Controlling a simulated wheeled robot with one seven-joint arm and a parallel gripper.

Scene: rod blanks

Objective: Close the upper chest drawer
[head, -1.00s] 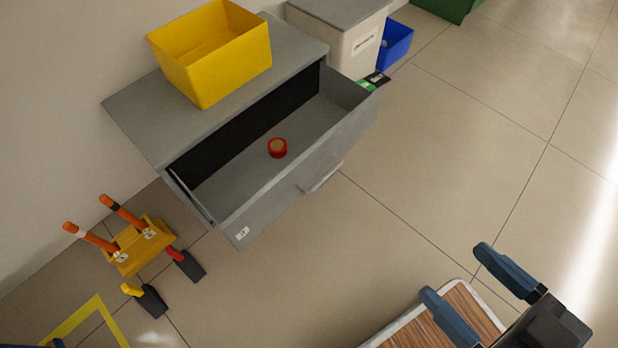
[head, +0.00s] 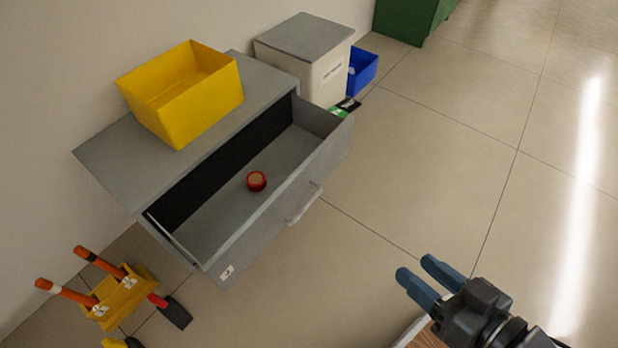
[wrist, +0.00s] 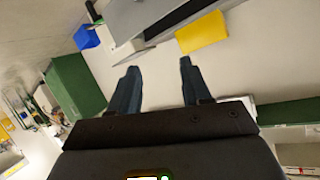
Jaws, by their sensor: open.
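The upper drawer (head: 268,209) of the grey chest (head: 108,155) is pulled far out. A bar handle (head: 305,203) sits on its front. Inside the drawer lies a small round red thing with a tan top (head: 256,181). My gripper (head: 421,277) is open and empty, to the right of the drawer front and apart from it. In the wrist view my two blue fingers (wrist: 158,80) are spread, with the grey chest (wrist: 150,18) beyond them near the top. Any lower drawer is hidden.
A yellow bin (head: 190,105) stands on the chest. A white lidded box (head: 320,75) and a blue bin (head: 362,72) stand behind it. An orange-handled tool rack (head: 120,297) is at lower left. Floor between drawer and gripper is clear.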

